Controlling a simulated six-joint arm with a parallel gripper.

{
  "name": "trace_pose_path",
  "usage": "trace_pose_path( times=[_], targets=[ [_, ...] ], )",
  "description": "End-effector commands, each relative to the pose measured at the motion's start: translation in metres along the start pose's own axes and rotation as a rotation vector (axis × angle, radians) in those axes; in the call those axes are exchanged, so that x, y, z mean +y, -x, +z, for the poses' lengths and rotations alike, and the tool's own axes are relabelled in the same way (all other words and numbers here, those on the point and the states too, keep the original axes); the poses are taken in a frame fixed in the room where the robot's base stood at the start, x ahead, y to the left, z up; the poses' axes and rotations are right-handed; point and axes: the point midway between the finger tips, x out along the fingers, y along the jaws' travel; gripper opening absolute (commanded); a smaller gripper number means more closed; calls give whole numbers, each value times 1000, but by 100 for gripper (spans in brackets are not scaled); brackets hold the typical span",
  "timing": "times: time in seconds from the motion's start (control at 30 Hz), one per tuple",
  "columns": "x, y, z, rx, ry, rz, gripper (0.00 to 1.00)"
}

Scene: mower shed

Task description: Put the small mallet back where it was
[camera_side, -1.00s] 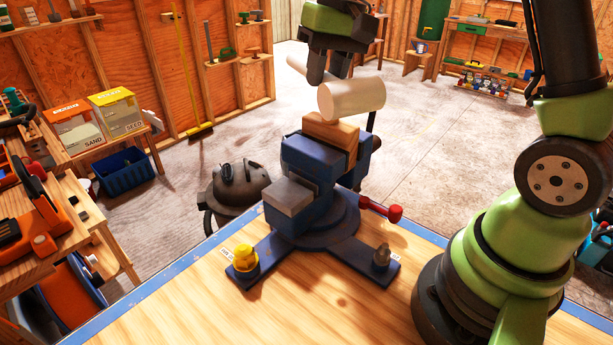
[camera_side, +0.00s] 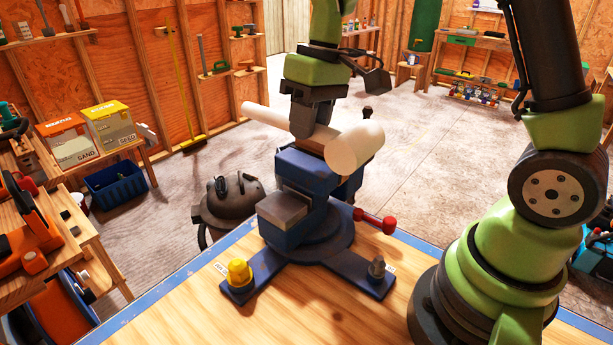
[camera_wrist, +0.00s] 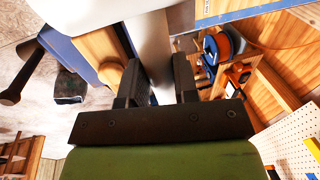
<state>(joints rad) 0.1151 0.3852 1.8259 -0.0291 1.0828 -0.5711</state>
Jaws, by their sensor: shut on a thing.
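The mallet has a thick off-white round head (camera_side: 357,148) and a pale handle (camera_side: 266,117) reaching to the left. My gripper (camera_side: 303,133) is shut around the handle, between its left end and the head. The mallet lies roughly level over the blue vise (camera_side: 306,178). A wooden block (camera_side: 319,138) shows at the top of the vise, partly hidden by the gripper and the head. I cannot tell whether the mallet touches it. In the wrist view the head (camera_wrist: 95,10) fills the top edge, with the block (camera_wrist: 107,60) left of my fingers (camera_wrist: 157,88).
The vise stands on the wooden bench (camera_side: 290,315) with blue edging. A yellow knob (camera_side: 238,274) and a grey bolt (camera_side: 376,268) sit on its base feet. A red-ended bar (camera_side: 378,221) sticks out right. A dark round vacuum (camera_side: 232,205) stands on the floor behind.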

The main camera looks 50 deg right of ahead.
Motion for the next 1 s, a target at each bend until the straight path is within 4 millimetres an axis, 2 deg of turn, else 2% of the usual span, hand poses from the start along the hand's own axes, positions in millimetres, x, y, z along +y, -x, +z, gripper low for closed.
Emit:
trace_pose_path(
  times=[0.17, 0.27, 0.37, 0.5, 0.7, 0.83, 1.0],
  targets=[
    [-3, -1, 0, -3, 18, 0, 0],
    [-16, -5, 2, -25, 125, -1, 0],
    [-43, -14, 8, -71, 347, -5, 0],
    [-88, -29, 25, -153, 760, -20, 0],
    [-136, -44, 56, -257, 1264, -54, 0],
    [-152, -49, 69, -295, 1453, -72, 0],
    [-154, -66, 75, -319, 1530, -83, 0]
  ],
)
